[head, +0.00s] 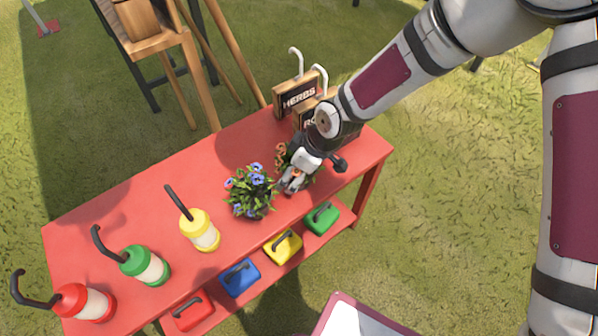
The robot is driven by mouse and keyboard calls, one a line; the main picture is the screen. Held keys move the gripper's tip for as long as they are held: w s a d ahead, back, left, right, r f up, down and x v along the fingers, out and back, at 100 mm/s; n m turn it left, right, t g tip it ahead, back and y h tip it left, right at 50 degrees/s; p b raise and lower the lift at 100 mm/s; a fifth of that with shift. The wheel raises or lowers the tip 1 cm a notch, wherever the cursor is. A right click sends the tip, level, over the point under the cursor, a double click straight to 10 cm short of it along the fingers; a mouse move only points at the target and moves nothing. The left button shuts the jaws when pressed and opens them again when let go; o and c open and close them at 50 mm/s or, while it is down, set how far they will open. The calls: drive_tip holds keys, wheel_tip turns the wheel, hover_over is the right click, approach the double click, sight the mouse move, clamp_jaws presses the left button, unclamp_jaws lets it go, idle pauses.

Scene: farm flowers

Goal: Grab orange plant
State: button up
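The orange plant (281,153) stands on the red table, mostly hidden behind my gripper. Only some orange blooms and green leaves show at its edges. My gripper (292,184) is at this plant, low over the table, with its fingers pointing down toward the front left. I cannot tell whether the fingers are open or shut, or whether they touch the plant or its pot. A second plant with blue and some reddish flowers (250,190) stands just left of my gripper.
The red table (130,200) also bears yellow (200,230), green (145,264) and red (84,302) lantern-like containers at left. A HERBS sign (297,96) and another sign stand behind my wrist. Coloured boxes (240,278) sit on the lower shelf. A wooden chair-like structure (150,40) stands behind.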

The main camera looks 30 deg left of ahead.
drive_tip(key=c, duration=0.3)
drive_tip(key=shift+c, duration=0.3)
